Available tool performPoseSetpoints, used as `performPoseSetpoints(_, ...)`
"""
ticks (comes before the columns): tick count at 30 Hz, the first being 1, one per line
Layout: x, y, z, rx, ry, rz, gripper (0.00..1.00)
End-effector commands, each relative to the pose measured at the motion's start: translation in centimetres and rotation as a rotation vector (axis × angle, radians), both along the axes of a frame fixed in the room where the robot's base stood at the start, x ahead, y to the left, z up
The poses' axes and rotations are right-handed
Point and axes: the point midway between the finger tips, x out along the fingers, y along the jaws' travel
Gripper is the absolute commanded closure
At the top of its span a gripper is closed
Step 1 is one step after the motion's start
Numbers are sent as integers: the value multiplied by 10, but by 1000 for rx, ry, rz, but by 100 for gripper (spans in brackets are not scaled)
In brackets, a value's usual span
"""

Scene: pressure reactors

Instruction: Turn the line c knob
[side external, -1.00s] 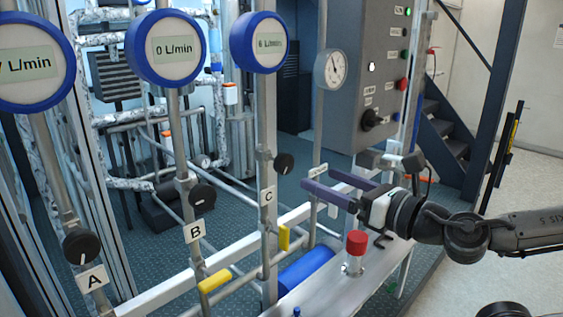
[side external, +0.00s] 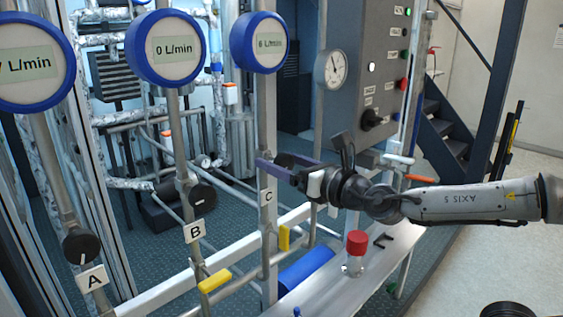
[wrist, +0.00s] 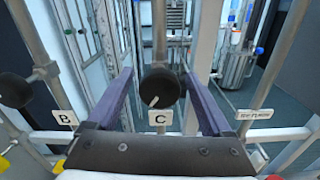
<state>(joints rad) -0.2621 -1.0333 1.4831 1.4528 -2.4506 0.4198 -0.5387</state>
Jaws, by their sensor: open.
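The line C knob (wrist: 160,86) is round and black with a white pointer line, on a vertical pipe above the white "C" label (wrist: 160,117). In the wrist view it appears between the two purple fingers of my gripper (wrist: 156,74), with a gap on each side. The pointer slants toward the lower left. In the side view the knob (side external: 285,159) is partly hidden by my gripper (side external: 270,160), whose open fingers reach around it toward the pipe. I cannot tell whether either finger touches the knob.
The line B knob (side external: 203,197) and line A knob (side external: 81,245) are to the left. Blue-rimmed flow displays (side external: 258,42) stand above. A red-capped fitting (side external: 356,243), a yellow valve handle (side external: 285,237) and a grey control box (side external: 366,75) are near my arm.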

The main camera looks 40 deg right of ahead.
Motion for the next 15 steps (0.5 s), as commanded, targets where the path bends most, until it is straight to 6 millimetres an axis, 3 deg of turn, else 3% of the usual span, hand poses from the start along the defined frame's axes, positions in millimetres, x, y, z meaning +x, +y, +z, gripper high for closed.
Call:
performPoseSetpoints(7, 0, 0, 0, 0, 0, 0, 16)
performPoseSetpoints(15, 0, 0, 0, 0, 0, 0, 63)
